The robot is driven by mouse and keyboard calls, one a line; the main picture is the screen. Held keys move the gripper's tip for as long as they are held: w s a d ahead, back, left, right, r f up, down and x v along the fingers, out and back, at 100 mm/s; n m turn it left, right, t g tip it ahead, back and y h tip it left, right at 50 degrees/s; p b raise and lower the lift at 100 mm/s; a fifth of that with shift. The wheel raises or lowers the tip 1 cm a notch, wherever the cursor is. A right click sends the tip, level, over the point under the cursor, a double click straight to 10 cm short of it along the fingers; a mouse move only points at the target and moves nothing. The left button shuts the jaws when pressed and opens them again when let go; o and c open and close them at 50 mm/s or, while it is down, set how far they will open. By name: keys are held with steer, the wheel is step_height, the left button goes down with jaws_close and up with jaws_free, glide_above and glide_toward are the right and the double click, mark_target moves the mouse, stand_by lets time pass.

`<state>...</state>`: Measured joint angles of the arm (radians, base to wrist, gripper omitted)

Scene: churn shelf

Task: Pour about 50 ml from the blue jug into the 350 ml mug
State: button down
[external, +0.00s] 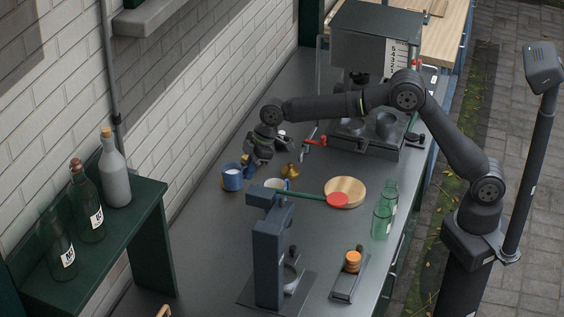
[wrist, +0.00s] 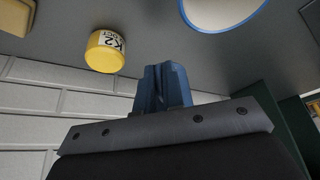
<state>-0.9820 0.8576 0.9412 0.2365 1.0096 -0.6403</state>
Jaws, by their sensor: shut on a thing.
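The blue jug (external: 232,179) is near the wall, with something white in its mouth. My gripper (external: 247,163) is beside it, just up and to the right, and appears shut on it. In the wrist view a blue piece (wrist: 160,88) shows past my gripper's grey plate, probably part of the jug. The fingertips and their contact are hard to make out. I cannot tell whether the jug is lifted. A pale cup (external: 276,184), likely the mug, stands to the right of the jug. A white round with a blue rim (wrist: 226,8), probably its mouth, is at the wrist view's top edge.
A yellow cylinder (wrist: 105,50) marked K2 is near the wall. A brass object (external: 290,170) is right of my gripper. A green shelf (external: 150,200) holds bottles.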

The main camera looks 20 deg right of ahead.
steer(key=w+d+f+n+g+h, duration=0.2)
steer(key=w+d+n, duration=0.7)
steer(key=n, duration=0.7)
steer(key=shift+w+d+g+h, duration=0.15)
steer(key=shift+w+g+h, duration=0.65)
steer(key=shift+w+g, duration=0.45)
steer(key=shift+s, duration=0.1)
steer(key=s+a+r+t+h, duration=0.1)
steer(key=s+r+t, duration=0.4)
steer(key=s+t, duration=0.2)
steer(key=shift+a+r+h, duration=0.3)
steer(key=shift+r, duration=0.1)
steer(key=shift+s+a+r+t, duration=0.1)
steer(key=shift+s+r+t, duration=0.6)
steer(key=shift+t, duration=0.35)
steer(key=shift+s+r+t+h+p, duration=0.2)
steer(key=shift+s+t+h+p, duration=0.05)
steer(key=shift+t+h+p, duration=0.1)
steer(key=shift+s+a+r+t+h+p, duration=0.25)
steer(key=shift+s+r+t+p, duration=0.55)
steer(key=shift+t, duration=0.65)
stand_by(0.4)
